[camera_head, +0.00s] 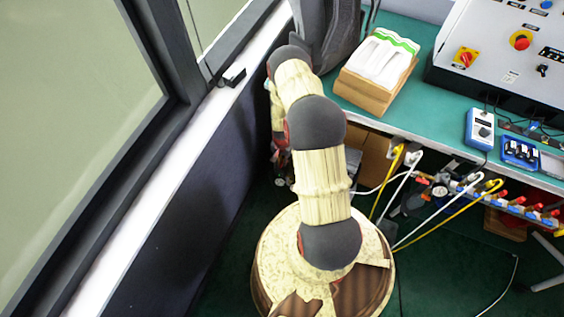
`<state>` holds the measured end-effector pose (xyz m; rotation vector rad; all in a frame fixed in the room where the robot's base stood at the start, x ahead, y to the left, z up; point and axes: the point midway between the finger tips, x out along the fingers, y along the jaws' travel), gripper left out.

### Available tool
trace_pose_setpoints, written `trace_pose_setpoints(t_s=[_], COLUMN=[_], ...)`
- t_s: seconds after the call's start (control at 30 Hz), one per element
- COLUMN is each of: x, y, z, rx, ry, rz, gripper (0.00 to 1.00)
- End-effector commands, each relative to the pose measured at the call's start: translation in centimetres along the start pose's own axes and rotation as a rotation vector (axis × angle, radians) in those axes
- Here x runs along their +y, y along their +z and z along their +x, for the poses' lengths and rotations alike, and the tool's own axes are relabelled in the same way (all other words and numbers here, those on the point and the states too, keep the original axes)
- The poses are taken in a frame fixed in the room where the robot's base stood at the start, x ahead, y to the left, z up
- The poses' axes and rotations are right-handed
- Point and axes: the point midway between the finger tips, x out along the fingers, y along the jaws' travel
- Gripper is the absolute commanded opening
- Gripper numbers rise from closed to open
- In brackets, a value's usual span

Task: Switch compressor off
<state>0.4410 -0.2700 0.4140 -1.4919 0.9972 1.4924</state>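I cannot make out a compressor or its switch for certain. My arm rises from its round base at the lower middle, bends at the upper middle and folds down behind itself. My gripper seems to be at the low far end of the arm, beside the bench's left end, mostly hidden behind my own links. Its fingers cannot be made out.
White and yellow hoses (440,212) hang in front. A window sill (150,185) bounds the left.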

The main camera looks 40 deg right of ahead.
Motion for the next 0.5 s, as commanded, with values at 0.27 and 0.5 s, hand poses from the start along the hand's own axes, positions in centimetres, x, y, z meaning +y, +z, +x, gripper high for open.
trace_pose_setpoints(t_s=[0.27,0.5], x=[0.01,0.01], y=[0.01,0.01], z=[0.0,0.0], rx=[0.0,0.0], ry=[0.0,0.0], rz=[0.0,-0.001], gripper=[0.0,0.0])
